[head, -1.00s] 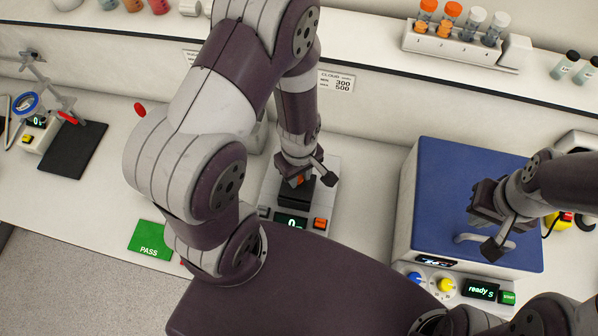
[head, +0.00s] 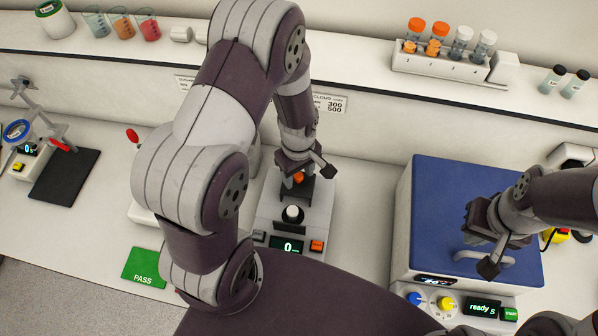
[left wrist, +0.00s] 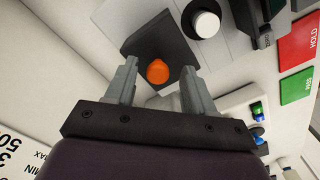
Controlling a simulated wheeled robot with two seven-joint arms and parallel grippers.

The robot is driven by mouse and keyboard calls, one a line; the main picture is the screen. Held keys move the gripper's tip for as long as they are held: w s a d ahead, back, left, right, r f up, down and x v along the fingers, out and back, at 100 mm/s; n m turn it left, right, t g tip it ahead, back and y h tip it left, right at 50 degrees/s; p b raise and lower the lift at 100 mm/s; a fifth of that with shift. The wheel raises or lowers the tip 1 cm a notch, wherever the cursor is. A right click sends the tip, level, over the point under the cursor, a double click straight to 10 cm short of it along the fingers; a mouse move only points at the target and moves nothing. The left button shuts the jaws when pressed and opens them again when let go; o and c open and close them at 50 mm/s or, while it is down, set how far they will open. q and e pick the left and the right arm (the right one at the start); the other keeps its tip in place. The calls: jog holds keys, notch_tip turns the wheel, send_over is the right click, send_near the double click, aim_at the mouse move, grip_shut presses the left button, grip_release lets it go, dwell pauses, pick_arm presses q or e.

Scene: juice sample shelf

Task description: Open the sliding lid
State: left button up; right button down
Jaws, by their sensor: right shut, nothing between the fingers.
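The sliding lid (head: 298,192) is a dark plate with an orange knob (head: 299,178) on the middle bench device (head: 323,215). The lid sits towards the back of the device, and a round white-topped piece (head: 292,213) is uncovered in front of it. In the left wrist view, the lid (left wrist: 150,38), orange knob (left wrist: 158,71) and white top (left wrist: 206,24) show close up. My left gripper (left wrist: 158,80) is open, with one finger on each side of the knob and a gap visible. My right gripper (head: 482,235) is shut and empty above the blue-topped box's handle.
The blue-topped box (head: 435,190) stands at the right, with knobs and a display on its front. A green PASS card (head: 145,267) lies at front left. A rack of vials (head: 450,65) and several beakers (head: 122,24) stand on the back shelf.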

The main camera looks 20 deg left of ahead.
aim_at(298, 175)
pick_arm(q)
jog(key=shift+w+a, duration=0.1)
pick_arm(e)
jog(key=shift+w+a, duration=0.1)
jog(key=shift+a, duration=0.05)
pick_arm(q)
jog(key=shift+r, duration=0.4)
pick_arm(e)
notch_tip(298, 175, down, 3)
jog(key=b, duration=0.3)
pick_arm(q)
notch_tip(298, 175, up, 12)
